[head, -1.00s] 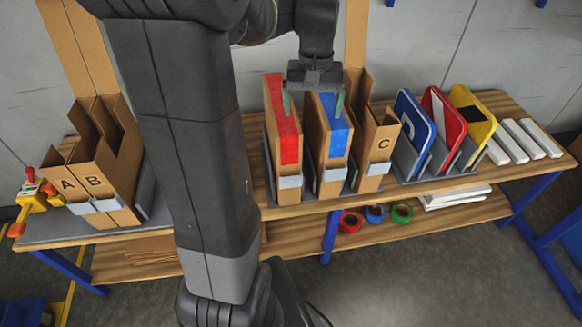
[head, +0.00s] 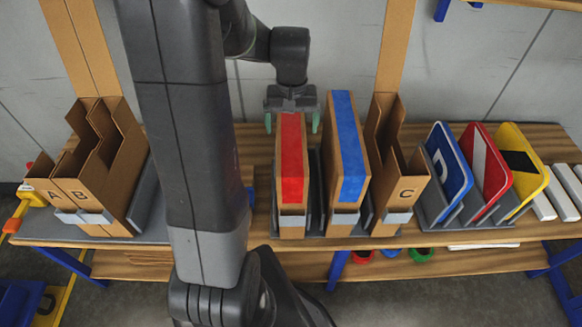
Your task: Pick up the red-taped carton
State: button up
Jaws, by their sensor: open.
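The red-taped carton (head: 292,175) stands upright in a grey rack on the wooden bench, a tall narrow brown carton with a red strip along its top and front edge. My gripper (head: 291,124) is open, pointing down, at the far end of this carton's top. Its two green-tipped fingers show one to each side of the carton, apart from each other. Whether they touch the carton I cannot tell. The blue-taped carton (head: 350,150) stands just to the right in the same rack.
Open cartons marked A and B (head: 88,175) stand left, and carton C (head: 404,190) stands right of the blue-taped one. Blue, red and yellow signs (head: 487,168) lean in slots farther right. Bare bench top (head: 252,150) shows left of the red-taped carton.

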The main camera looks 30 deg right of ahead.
notch_tip(320, 180, down, 4)
jog(key=shift+f, duration=0.15)
jog(key=c, duration=1.9)
jog(key=shift+w, duration=0.1)
grip_shut()
